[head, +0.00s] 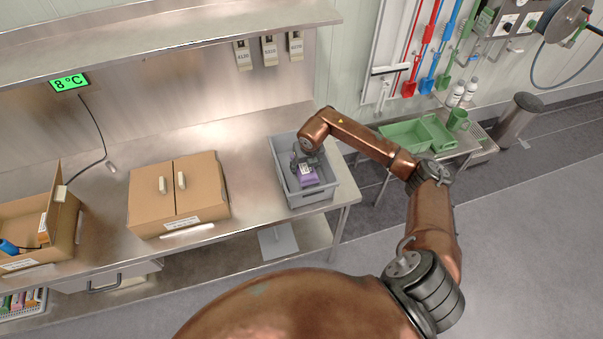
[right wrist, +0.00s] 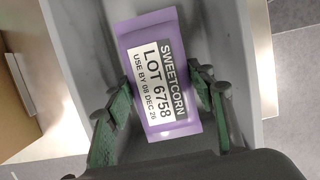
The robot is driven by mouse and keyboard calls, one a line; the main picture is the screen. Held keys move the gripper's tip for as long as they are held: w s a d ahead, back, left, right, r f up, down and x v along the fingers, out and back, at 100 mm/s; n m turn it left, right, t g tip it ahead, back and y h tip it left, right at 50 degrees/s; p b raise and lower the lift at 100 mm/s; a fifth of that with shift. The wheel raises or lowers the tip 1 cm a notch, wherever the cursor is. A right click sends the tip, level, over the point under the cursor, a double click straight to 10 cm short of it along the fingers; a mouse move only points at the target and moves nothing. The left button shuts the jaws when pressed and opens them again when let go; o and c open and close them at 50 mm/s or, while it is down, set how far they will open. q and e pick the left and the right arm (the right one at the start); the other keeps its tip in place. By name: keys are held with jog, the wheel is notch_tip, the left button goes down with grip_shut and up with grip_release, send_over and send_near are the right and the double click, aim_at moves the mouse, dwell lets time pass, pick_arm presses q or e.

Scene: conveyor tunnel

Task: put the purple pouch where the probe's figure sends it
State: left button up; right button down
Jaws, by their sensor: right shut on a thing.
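The purple pouch (head: 309,176) is in my right gripper (head: 302,163), within the outline of the grey tub (head: 291,199) at the bench's right end. In the right wrist view, the right gripper (right wrist: 160,108) is shut on the pouch (right wrist: 148,33). Its label (right wrist: 158,85) reads SWEETCORN, LOT 6758, USE BY 08 DEC 26. I cannot tell whether the pouch touches the tub floor. The green display (head: 69,83) on the back wall reads 8 °C, with a dark cable hanging below it. My left gripper is not in view.
A closed cardboard carton (head: 150,215) with two pale handles stands mid-bench. An open carton (head: 62,237) stands at far left, with a blue object (head: 8,247) in it. Green trays (head: 404,136) sit on a side table. Bare steel bench (head: 243,168) lies between closed carton and tub.

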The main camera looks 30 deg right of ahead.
notch_tip(320, 180, down, 3)
jog(key=shift+r, duration=0.1)
notch_tip(320, 180, down, 3)
jog(key=shift+f+p, duration=0.1)
jog(key=shift+p, duration=0.35)
jog(key=shift+w+f, duration=0.1)
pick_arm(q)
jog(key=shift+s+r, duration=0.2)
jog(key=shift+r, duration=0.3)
pick_arm(e)
jog(key=shift+f, duration=0.1)
jog(key=c, duration=1.3)
grip_release()
jog(key=o, duration=0.4)
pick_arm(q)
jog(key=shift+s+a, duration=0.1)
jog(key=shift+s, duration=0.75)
